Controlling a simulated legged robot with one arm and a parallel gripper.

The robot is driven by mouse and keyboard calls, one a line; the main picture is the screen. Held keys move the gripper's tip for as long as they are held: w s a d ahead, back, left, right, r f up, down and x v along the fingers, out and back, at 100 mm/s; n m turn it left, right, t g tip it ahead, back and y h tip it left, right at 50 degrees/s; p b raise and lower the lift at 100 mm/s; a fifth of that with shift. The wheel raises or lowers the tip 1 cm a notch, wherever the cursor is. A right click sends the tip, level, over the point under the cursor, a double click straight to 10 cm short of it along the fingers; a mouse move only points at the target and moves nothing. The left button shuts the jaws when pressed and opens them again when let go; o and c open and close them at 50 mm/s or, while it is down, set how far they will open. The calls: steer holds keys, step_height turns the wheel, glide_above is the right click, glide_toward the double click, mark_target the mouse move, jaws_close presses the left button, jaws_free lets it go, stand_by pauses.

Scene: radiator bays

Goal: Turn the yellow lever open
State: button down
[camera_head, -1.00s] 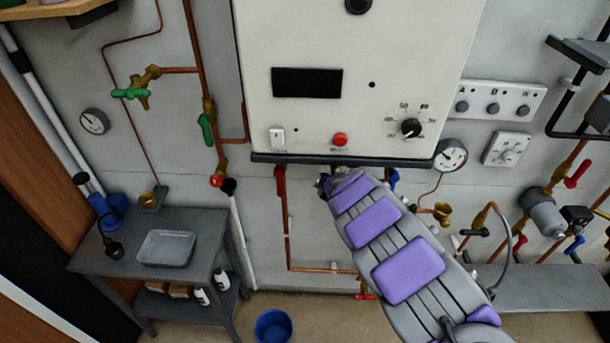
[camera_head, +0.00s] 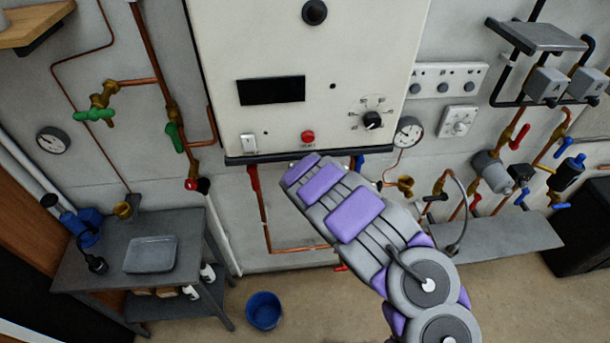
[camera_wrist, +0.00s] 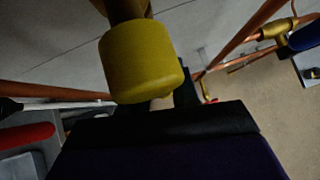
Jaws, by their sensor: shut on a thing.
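The yellow lever (camera_wrist: 140,62) shows in the wrist view as a thick, rounded yellow piece below a brownish pipe fitting. My gripper (camera_wrist: 172,100) is right below it, with its dark body across the bottom of the view. It is shut on the yellow lever, but the contact is mostly hidden behind the yellow piece. In the head view my arm (camera_head: 345,200) reaches up to the lower edge of the white boiler panel (camera_head: 350,60). The arm hides the lever and the fingertips there. I cannot tell the lever's exact angle.
A red-handled valve (camera_head: 253,178) and a blue handle (camera_head: 360,162) flank my arm under the panel. A copper pipe (camera_head: 285,250) runs low behind it. A grey table (camera_head: 85,262) with a tray stands left. A blue bucket (camera_head: 263,310) sits on the floor.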

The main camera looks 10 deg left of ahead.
steer(key=shift+f, duration=0.15)
steer(key=c, duration=0.9)
jaws_free()
steer(key=shift+a, duration=0.1)
steer(key=shift+s+r, duration=0.1)
steer(key=shift+r, duration=0.1)
steer(key=shift+s+r+b, duration=0.5)
steer(key=shift+s+b, duration=1.25)
steer(key=shift+s, duration=0.8)
steer(key=shift+s+r+b, duration=0.55)
steer(key=shift+s+b, duration=1.25)
steer(key=shift+s, duration=0.7)
steer(key=shift+s+r+b, duration=0.5)
steer(key=shift+s+b, duration=1.25)
steer(key=shift+s, duration=0.8)
